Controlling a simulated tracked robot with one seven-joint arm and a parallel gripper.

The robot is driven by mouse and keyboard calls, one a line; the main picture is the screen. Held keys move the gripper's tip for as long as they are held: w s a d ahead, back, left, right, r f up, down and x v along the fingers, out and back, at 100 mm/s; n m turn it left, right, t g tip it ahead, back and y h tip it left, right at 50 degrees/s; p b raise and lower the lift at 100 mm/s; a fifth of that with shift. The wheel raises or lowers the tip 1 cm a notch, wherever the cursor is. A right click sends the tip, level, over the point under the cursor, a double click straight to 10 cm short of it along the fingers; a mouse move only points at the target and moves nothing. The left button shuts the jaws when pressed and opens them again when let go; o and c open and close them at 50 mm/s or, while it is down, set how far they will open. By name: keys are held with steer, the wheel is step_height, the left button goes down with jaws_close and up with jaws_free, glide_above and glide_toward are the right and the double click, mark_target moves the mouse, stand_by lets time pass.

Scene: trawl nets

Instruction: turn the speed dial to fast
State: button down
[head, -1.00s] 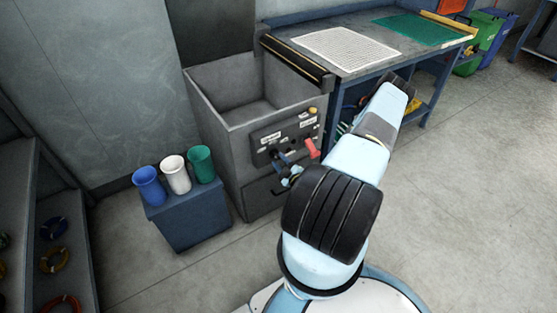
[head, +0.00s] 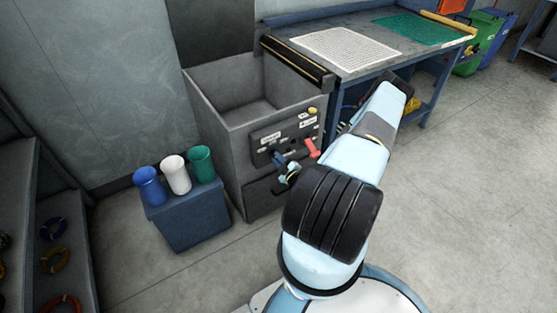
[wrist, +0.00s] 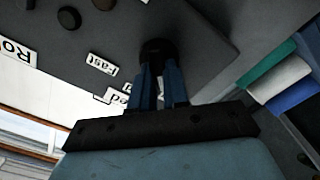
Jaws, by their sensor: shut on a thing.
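The speed dial (wrist: 156,48) is a dark round knob on the grey control panel in the wrist view. My gripper (wrist: 160,72) has its two blue fingers closed on the dial, one on each side. A white "Fast" label (wrist: 101,64) is on the panel to the left of the dial. A label ending in "ed" (wrist: 118,97) is partly hidden by my gripper. In the head view my gripper (head: 279,159) is at the lower left of the panel (head: 268,136), where it hides the dial. Which way the dial points cannot be told.
A red lever (head: 312,148) is close to the right of my gripper, with a yellow button (head: 312,110) above. An open grey bin (head: 215,120) is above the panel. Blue, white and green cups (head: 175,174) stand on a blue box (head: 190,222) at left.

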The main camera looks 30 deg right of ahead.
stand_by(0.3)
steer(key=shift+s+d+f+m, duration=0.1)
steer(key=shift+d+m, duration=0.05)
steer(key=shift+m, duration=2.85)
steer(key=shift+w+d+r+m, duration=0.1)
steer(key=shift+d+m, duration=0.05)
steer(key=shift+m, duration=2.85)
steer(key=shift+s+d+f+m, duration=0.1)
steer(key=shift+d+m, duration=0.05)
steer(key=shift+m, duration=2.85)
steer(key=c, duration=1.1)
jaws_free()
